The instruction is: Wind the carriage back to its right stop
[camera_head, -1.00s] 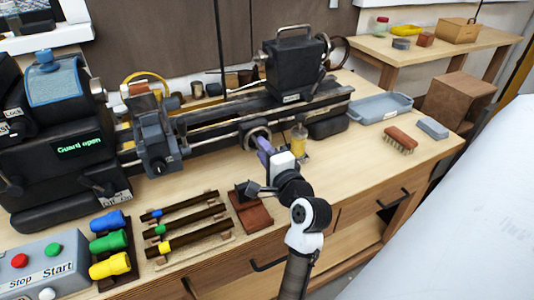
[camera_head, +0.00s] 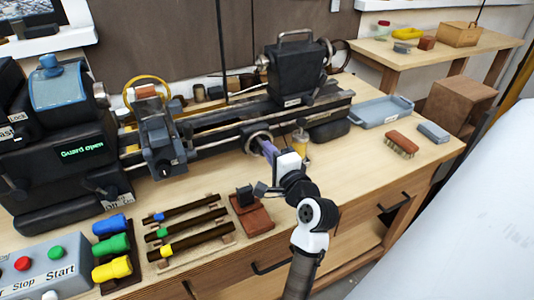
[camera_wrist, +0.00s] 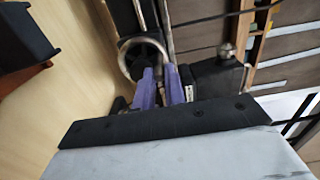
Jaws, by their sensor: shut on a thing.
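The grey-blue carriage (camera_head: 160,145) sits on the lathe bed in the head view, close to the headstock at the left, with a long stretch of bed to its right. A round handwheel (camera_head: 251,142) stands at the front of the bed, right of the carriage. My gripper (camera_head: 268,150) reaches it from the front right. In the wrist view its purple fingers (camera_wrist: 161,88) are close together at the rim of the handwheel (camera_wrist: 130,63). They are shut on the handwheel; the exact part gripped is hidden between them.
The tailstock (camera_head: 297,72) stands at the bed's right end. A yellow bottle (camera_head: 301,147) is just right of my gripper. A dark block on a red-brown base (camera_head: 252,218) and a rack of rods (camera_head: 190,225) lie in front.

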